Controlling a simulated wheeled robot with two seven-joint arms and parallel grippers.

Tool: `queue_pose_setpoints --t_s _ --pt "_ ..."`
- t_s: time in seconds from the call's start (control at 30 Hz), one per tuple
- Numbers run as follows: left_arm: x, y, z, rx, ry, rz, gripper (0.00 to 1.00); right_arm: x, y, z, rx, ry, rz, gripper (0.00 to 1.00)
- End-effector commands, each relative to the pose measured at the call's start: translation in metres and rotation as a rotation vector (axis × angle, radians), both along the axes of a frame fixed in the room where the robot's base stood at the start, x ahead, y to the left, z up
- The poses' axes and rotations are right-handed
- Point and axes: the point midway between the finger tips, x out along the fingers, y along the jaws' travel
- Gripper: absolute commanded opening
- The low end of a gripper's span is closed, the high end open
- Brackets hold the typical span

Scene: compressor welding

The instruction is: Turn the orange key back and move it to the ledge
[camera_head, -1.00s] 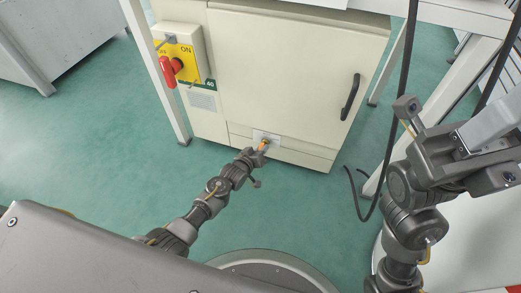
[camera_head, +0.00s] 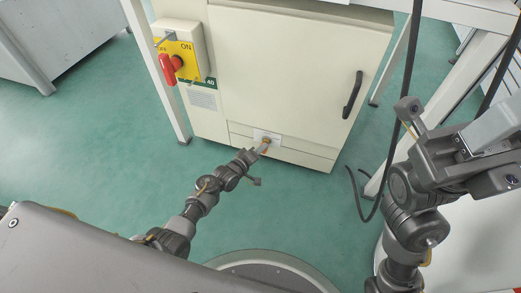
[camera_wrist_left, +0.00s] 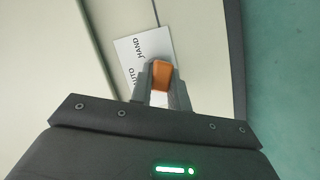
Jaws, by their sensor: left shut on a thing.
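The orange key (camera_wrist_left: 161,74) is between the fingertips of my left gripper (camera_wrist_left: 160,82) in the left wrist view, and the gripper is shut on it. The key is at a white label plate (camera_wrist_left: 128,48) marked AUTO and HAND; whether it sits in its lock is hidden. In the head view my left gripper (camera_head: 263,149) reaches the low front of the beige cabinet (camera_head: 290,80), at the small plate (camera_head: 272,136). Of my right arm, dark links show at the right; I cannot make out its fingertips. I cannot tell which surface is the ledge.
A red rotary switch (camera_head: 172,68) on a yellow plate is on the cabinet's upper left. A black door handle (camera_head: 351,96) is at the right. Black cables (camera_head: 372,200) hang beside my right arm. Green floor (camera_head: 120,140) is open left of the cabinet.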

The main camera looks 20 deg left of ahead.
Motion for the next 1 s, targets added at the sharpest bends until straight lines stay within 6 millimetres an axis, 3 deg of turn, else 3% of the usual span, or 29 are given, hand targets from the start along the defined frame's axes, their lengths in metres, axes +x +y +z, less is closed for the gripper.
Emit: queue_pose_setpoints --t_s 0.2,0.47,0.5,0.67,1.0 --pt "0.001 0.001 -0.007 -0.370 0.021 0.003 0.00 0.000 0.000 -0.022 -0.001 0.001 -0.001 0.36" --pt "0.001 0.000 -0.003 -0.434 0.023 0.001 0.00 0.000 0.000 -0.022 -0.002 0.001 -0.001 0.36" --pt "0.002 0.000 -0.003 -0.433 0.023 0.000 0.23 0.000 0.000 -0.022 -0.002 0.002 -0.002 0.36" --pt "0.002 0.000 -0.003 -0.432 0.023 -0.001 0.43 0.000 0.000 -0.023 -0.002 0.002 -0.002 0.36" --pt "0.001 -0.001 -0.004 -0.432 0.024 -0.001 0.43 0.000 0.000 -0.023 -0.002 0.002 -0.002 0.36"
